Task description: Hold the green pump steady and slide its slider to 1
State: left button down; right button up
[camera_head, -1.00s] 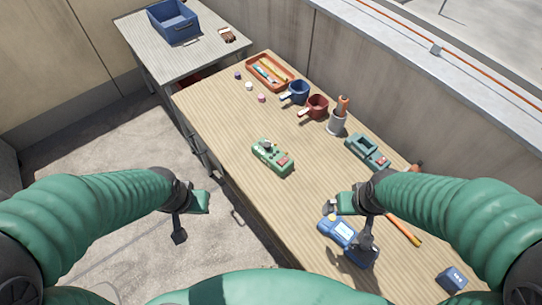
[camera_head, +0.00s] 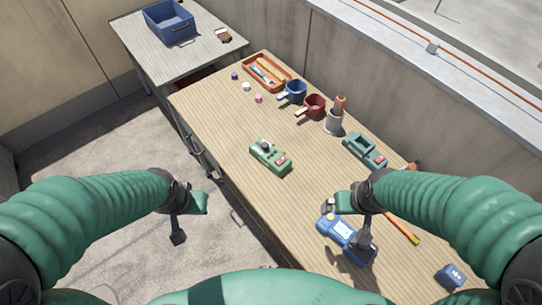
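The green pump (camera_head: 270,158) lies on the wooden table, near its left edge at mid-length. It has a dark knob on top and a red patch at its right end; slider markings are too small to read. My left gripper (camera_head: 188,220) hangs over the floor, left of the table, apart from the pump; its two fingers are spread and nothing is between them. My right gripper (camera_head: 350,222) is over the near part of the table, by a blue device, with its fingers spread; it is apart from the pump.
A blue device (camera_head: 338,229) lies under my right gripper. A darker green device (camera_head: 365,150) lies right of the pump. Cups, a grey holder (camera_head: 334,122) and an orange tray (camera_head: 267,72) stand farther back. A blue bin (camera_head: 169,22) is on the grey table. Table around the pump is clear.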

aim_at(265, 145)
jog(key=z, duration=0.6)
jog(key=i+j+z, duration=0.25)
jog(key=j, duration=0.2)
jog(key=j+z, duration=0.3)
jog(key=j, duration=0.15)
jog(key=j+z, duration=0.25)
jog(key=j, duration=0.65)
jog(key=i+j, duration=0.15)
jog(key=j, duration=0.3)
jog(key=z, duration=0.05)
